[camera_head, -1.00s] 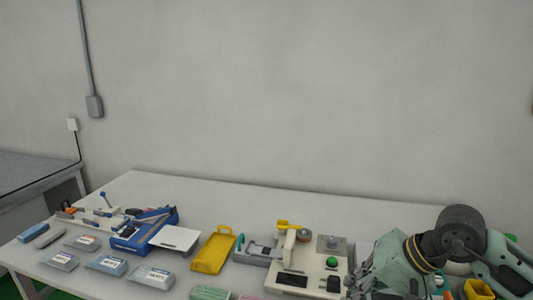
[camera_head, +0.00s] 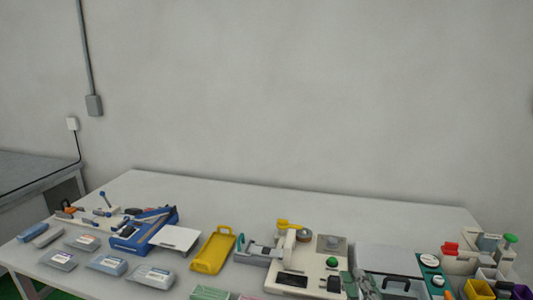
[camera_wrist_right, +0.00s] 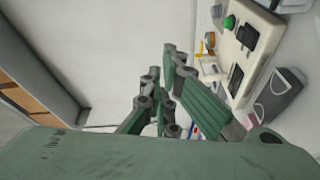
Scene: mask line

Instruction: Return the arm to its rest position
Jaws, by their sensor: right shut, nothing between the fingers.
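My right gripper (camera_head: 361,286) shows only in part at the bottom edge of the head view, in front of a cream machine with a green button and beside a grey case. In the right wrist view its green linked fingers (camera_wrist_right: 178,68) are shut with nothing between them. My green wrist housing (camera_wrist_right: 120,155) fills the bottom of that view. Most of the right arm is out of the head view. My left arm and gripper are not in view.
The cream machine (camera_head: 315,274), grey case (camera_head: 388,262), yellow tray (camera_head: 213,251) and blue device (camera_head: 140,238) stand on the white table (camera_head: 270,204). Several packets lie at front left. Bins and tools crowd the right end. The table's back strip is clear.

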